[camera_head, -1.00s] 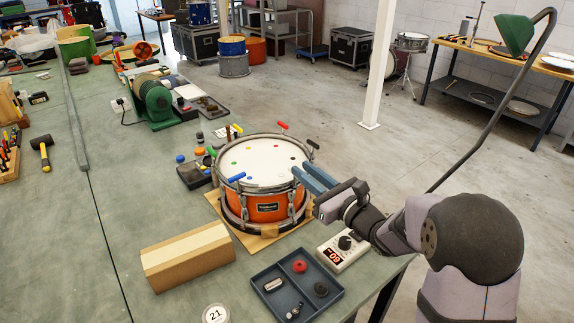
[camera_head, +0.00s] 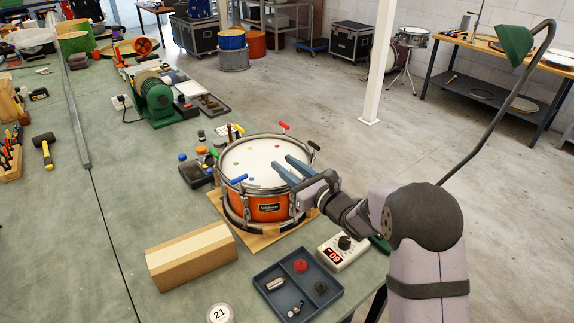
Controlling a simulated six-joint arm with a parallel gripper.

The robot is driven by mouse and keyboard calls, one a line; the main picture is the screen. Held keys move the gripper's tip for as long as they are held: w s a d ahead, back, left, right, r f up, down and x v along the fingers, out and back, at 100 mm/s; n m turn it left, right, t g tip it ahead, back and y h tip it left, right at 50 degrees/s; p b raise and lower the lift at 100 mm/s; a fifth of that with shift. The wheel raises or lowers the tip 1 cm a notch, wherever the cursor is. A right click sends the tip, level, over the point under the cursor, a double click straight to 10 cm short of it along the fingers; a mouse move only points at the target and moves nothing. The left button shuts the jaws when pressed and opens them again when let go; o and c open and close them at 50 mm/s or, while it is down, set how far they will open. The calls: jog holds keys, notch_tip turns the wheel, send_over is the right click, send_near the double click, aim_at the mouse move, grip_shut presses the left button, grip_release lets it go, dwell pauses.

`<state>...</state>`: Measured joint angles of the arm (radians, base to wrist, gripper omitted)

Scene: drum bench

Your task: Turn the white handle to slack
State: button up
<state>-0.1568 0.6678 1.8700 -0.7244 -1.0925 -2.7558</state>
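The orange snare drum (camera_head: 266,208) stands on a wooden board, with coloured T-handles around its rim. I can make out a blue handle (camera_head: 239,179), a red handle (camera_head: 284,126), a black handle (camera_head: 314,145) and a green handle (camera_head: 213,152). I cannot pick out a white handle for sure; the right front rim is partly hidden by my gripper. Contact with any handle cannot be told.
A meter (camera_head: 343,252) with a dial and red display sits right of the drum. A dark tray (camera_head: 262,304) with small parts and a wooden block (camera_head: 190,256) lie in front. A dark box (camera_head: 193,175) stands behind left. The bench's left middle is mostly clear.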

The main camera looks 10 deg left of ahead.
grip_shut()
jog(key=shift+f+n+g+y+b, duration=0.2)
jog(key=shift+n+g+y+b, duration=0.15)
jog(key=shift+b, duration=0.75)
